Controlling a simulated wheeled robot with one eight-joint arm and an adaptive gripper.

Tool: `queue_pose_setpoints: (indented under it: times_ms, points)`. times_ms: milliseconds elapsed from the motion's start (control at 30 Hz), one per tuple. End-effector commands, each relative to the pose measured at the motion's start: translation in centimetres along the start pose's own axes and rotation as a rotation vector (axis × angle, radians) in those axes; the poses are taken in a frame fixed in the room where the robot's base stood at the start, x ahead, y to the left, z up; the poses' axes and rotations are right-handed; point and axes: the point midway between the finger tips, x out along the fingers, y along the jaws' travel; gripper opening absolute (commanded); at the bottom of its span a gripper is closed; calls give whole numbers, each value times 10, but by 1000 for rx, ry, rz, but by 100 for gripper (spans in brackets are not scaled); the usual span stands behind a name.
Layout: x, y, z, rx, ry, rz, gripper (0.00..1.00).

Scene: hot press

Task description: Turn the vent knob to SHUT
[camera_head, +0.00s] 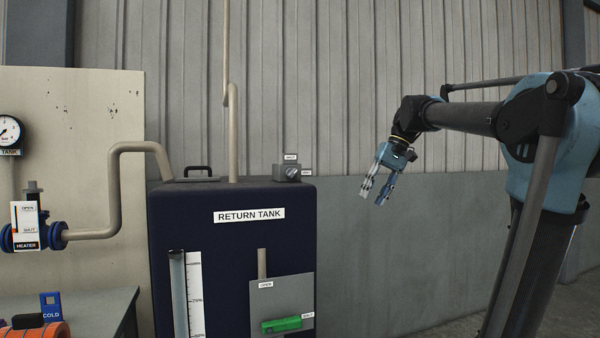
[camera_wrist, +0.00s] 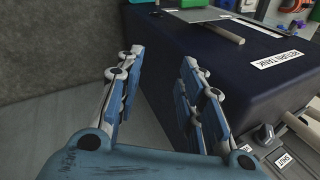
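The vent knob (camera_head: 292,174) is a small grey knob on a box on top of the dark blue return tank (camera_head: 232,250), at its right end. A small label (camera_head: 291,157) stands above the knob and another (camera_head: 307,173) is at its right; their text is too small to read there. In the wrist view the knob (camera_wrist: 263,134) is at the lower right, near a SHUT label (camera_wrist: 284,160). The pointer's exact direction is unclear. My gripper (camera_head: 371,198) is open and empty, in the air right of the tank, apart from the knob, fingers pointing down.
A black handle (camera_head: 198,171) and a beige pipe (camera_head: 233,135) rise from the tank top, left of the knob. A green lever (camera_head: 282,324) is on the tank's front plate. A grey wall (camera_head: 430,250) stands behind. The space between gripper and knob looks clear.

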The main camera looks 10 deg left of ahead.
Motion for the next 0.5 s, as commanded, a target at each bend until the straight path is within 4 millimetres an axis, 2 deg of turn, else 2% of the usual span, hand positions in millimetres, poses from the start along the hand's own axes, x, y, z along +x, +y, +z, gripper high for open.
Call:
queue_pose_setpoints:
  times_ms: [33,200,500]
  points:
    - [-14,-15,-15,-15,-12,-25,35]
    - [-54,-63,-55,-67,-59,-115,35]
    - [-106,-139,-112,-156,-134,-265,35]
